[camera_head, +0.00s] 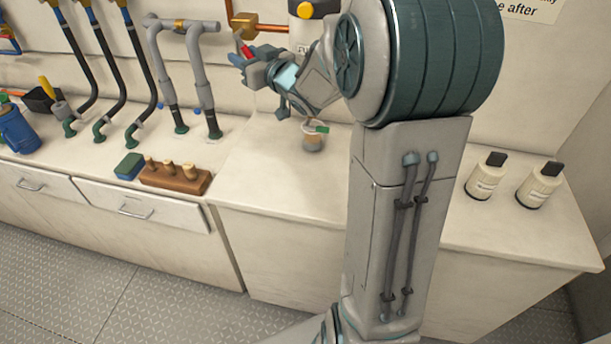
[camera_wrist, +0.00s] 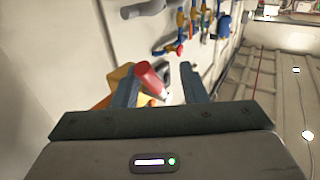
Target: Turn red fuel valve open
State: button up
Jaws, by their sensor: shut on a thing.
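The red fuel valve handle (camera_head: 242,47) sits on the wall by an orange-brown fuel pipe (camera_head: 268,27) with a yellow fitting (camera_head: 243,22). My gripper (camera_head: 243,58) is at the handle and shut on it, reaching in from the right. In the wrist view the red handle (camera_wrist: 150,78) slants between the two blue-grey fingers (camera_wrist: 157,86). A yellow-orange part (camera_wrist: 118,76) shows behind the left finger. The fingers hide the handle's lower end and most of the valve body.
A brown block with pegs (camera_head: 176,177) and a blue-green sponge (camera_head: 130,166) lie further left. Two white bottles (camera_head: 486,178) stand at right.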

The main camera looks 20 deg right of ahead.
jog(key=s+d+f+m+g+h, duration=0.2)
jog(key=s+d+h, duration=0.15)
jog(key=s, duration=0.35)
jog(key=s+d+f+m+g+h, duration=0.1)
jog(key=s+d+f+m+h, duration=0.1)
jog(key=s+d+h, duration=0.3)
jog(key=s+a+f+g, duration=0.3)
jog(key=s+f+g, duration=0.1)
jog(key=s, duration=0.3)
jog(key=s+a+f+g, duration=0.3)
jog(key=s+g, duration=0.1)
jog(key=s, duration=0.4)
jog(key=shift+f+m+y+b, duration=0.3)
jog(key=shift+f+m+y, duration=0.05)
jog(key=shift+m+y, duration=0.1)
